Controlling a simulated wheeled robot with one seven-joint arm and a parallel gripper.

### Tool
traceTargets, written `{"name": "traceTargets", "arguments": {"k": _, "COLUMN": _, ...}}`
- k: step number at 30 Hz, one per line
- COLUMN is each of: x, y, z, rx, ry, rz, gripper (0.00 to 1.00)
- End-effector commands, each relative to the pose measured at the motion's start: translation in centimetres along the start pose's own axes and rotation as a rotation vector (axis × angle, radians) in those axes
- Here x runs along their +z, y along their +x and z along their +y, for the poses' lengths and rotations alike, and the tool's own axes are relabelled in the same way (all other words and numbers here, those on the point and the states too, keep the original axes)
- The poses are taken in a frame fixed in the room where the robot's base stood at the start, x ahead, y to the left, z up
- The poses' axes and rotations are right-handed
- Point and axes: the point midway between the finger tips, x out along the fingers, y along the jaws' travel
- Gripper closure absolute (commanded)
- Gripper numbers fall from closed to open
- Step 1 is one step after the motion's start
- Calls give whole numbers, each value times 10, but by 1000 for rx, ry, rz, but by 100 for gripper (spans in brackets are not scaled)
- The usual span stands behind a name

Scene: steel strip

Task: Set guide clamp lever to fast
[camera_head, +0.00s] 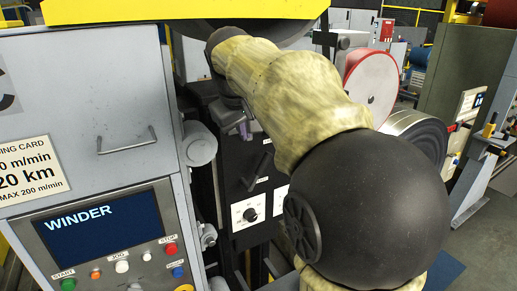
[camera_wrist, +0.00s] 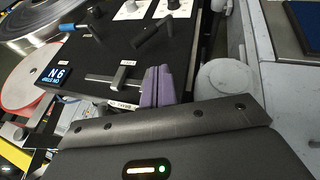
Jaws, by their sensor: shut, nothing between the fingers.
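My gripper (camera_wrist: 157,82) is shut and empty, its purple fingers together over the black panel (camera_wrist: 88,55). It also shows small in the head view (camera_head: 243,128), partly behind my arm. In the wrist view, a grey slider with a dark block (camera_wrist: 121,77) sits just left of the fingertips, with small labels above and below it. A black lever handle (camera_wrist: 154,36) stands above the fingers; a black lever also shows in the head view (camera_head: 257,172). The small labels are too blurred to read, so I cannot tell which control is the guide clamp lever or its setting.
A blue-handled part (camera_wrist: 78,26) and a small display (camera_wrist: 53,77) are on the panel's left. White dial plates (camera_wrist: 128,9) lie at its top. The grey winder cabinet (camera_head: 95,100) stands left. A red-rimmed reel (camera_head: 371,82) and a steel coil (camera_head: 418,135) are right.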

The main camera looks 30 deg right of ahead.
Motion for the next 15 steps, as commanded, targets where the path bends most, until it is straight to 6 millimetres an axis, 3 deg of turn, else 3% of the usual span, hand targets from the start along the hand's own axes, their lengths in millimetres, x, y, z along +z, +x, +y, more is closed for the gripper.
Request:
{"name": "traceTargets", "arguments": {"k": 10, "x": 0, "y": 2, "z": 0, "rx": 0, "ry": 1, "rz": -1, "gripper": 100}}
{"name": "traceTargets", "arguments": {"k": 15, "x": 0, "y": 15, "z": 0, "rx": 0, "ry": 2, "rz": -4, "gripper": 100}}
